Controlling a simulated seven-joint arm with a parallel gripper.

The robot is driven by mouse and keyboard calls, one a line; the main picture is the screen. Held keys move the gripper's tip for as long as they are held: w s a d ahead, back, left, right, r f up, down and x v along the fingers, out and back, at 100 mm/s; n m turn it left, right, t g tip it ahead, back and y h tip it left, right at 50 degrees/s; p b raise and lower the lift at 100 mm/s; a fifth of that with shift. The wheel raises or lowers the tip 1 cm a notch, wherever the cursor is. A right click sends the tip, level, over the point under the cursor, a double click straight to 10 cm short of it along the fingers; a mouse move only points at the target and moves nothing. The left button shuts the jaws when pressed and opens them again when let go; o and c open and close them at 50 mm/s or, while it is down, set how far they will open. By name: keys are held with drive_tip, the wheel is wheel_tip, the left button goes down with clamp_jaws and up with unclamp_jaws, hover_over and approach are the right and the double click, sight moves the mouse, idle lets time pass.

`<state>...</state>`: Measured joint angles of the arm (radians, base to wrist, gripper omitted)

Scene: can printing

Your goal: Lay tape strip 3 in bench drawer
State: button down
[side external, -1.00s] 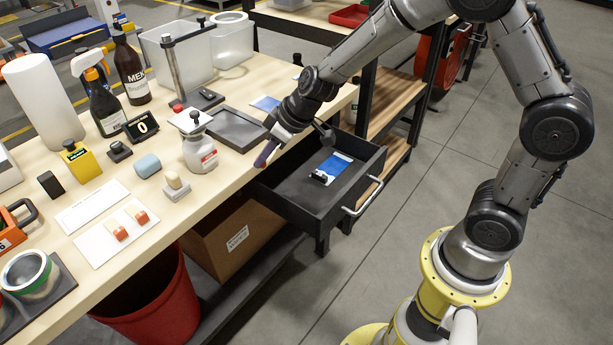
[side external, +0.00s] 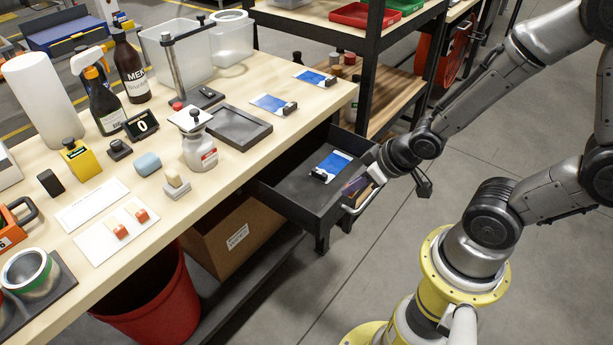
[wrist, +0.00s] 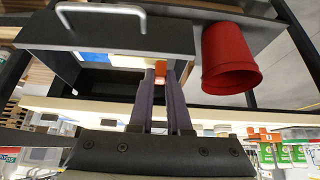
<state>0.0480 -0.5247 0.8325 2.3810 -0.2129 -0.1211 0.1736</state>
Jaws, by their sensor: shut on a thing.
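My gripper (side external: 362,184) is at the front of the open bench drawer (side external: 286,189), near its handle (side external: 366,199). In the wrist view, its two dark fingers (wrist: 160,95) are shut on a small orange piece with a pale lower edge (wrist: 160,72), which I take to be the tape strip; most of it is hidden. The drawer also shows in the wrist view (wrist: 170,38). A blue-and-white sheet with a black clip (side external: 331,166) lies in the drawer. Two similar orange pieces (side external: 120,232) (side external: 142,216) lie on a white card on the bench.
Two more blue-and-white clipped sheets (side external: 268,104) (side external: 315,78) lie on the bench beside a dark tray (side external: 237,128). A red bin (side external: 155,300) and a cardboard box (side external: 225,238) are below. The drawer floor around its sheet is bare.

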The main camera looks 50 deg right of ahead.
drive_tip(key=w+f, duration=0.3)
drive_tip(key=w, duration=0.1)
drive_tip(key=w+f, duration=0.3)
drive_tip(key=w, duration=0.1)
drive_tip(key=w+f, duration=0.3)
drive_tip(key=w, duration=0.2)
drive_tip(key=shift+d+f, duration=0.1)
drive_tip(key=shift+d, duration=0.1)
drive_tip(key=shift+w+f, duration=0.35)
drive_tip(key=shift+f, duration=1.55)
drive_tip(key=shift+f, duration=0.1)
drive_tip(key=c, duration=0.9)
unclamp_jaws()
drive_tip(key=shift+o, duration=0.2)
